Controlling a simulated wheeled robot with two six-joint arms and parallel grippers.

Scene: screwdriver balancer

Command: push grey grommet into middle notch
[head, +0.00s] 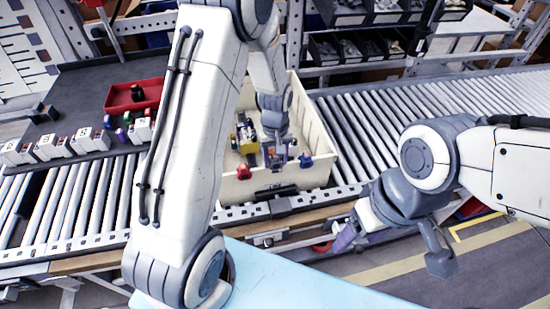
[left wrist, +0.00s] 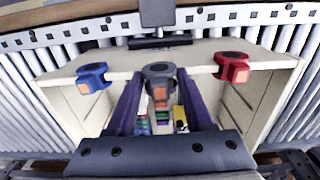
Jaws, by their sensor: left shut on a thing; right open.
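The cream crate (head: 322,178) stands on the roller conveyor. In the left wrist view, the blue grommet (left wrist: 92,76) sits on the left of the crate's near wall and the red grommet (left wrist: 232,68) on the right. My left gripper (left wrist: 158,86) is shut on the grey grommet (left wrist: 158,72), at the wall's rim midway between them. I cannot tell how deep it sits; the middle notch is hidden behind it. In the head view, my left gripper (head: 275,158) reaches down at the near wall, between the red grommet (head: 243,171) and blue grommet (head: 306,159). My right gripper (head: 345,237) is open, away from the crate.
Several items, one of them yellow (head: 247,137), lie inside the crate. A red tray (head: 133,95) and white boxes (head: 88,140) are on the left, beyond the conveyor (head: 400,120). A light blue surface (head: 285,280) is in front. Bins stand on a rack at the back.

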